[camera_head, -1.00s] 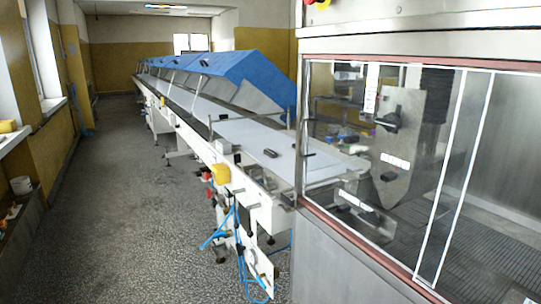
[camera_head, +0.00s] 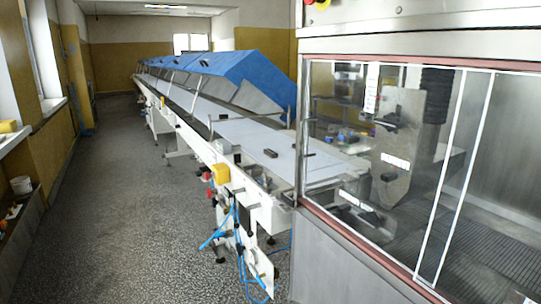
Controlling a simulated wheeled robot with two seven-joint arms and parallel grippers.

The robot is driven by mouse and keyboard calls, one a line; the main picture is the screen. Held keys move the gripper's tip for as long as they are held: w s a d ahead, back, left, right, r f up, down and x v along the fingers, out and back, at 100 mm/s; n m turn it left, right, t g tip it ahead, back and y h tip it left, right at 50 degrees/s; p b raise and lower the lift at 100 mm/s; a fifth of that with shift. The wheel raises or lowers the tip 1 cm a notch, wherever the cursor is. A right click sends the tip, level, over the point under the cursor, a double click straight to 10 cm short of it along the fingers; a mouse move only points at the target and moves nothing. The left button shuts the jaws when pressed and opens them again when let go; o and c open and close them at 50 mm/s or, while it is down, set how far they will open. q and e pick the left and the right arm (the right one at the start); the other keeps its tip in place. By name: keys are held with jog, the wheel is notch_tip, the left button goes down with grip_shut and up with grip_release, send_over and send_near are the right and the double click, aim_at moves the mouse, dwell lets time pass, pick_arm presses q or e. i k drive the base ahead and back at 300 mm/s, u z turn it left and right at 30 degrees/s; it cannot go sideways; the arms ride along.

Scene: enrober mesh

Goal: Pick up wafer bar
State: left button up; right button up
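A small dark brown bar (camera_head: 270,153), which looks like a wafer bar, lies on the white conveyor belt (camera_head: 245,132) near its close end. Another small dark block (camera_head: 237,158) sits at the belt's left edge, and one more dark piece (camera_head: 223,116) is farther back. They are too small to tell for certain which are wafer bars. Neither of my grippers is in view.
A glass-fronted machine cabinet (camera_head: 385,170) fills the right side, beside the conveyor's close end. Blue covers (camera_head: 240,72) stand over the far belt. Blue hoses (camera_head: 220,236) hang at the conveyor's front. The speckled floor (camera_head: 125,200) on the left is clear.

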aim_at(269, 153)
jog(key=u, duration=1.45)
jog(key=i, duration=4.35)
jog(key=z, duration=1.95)
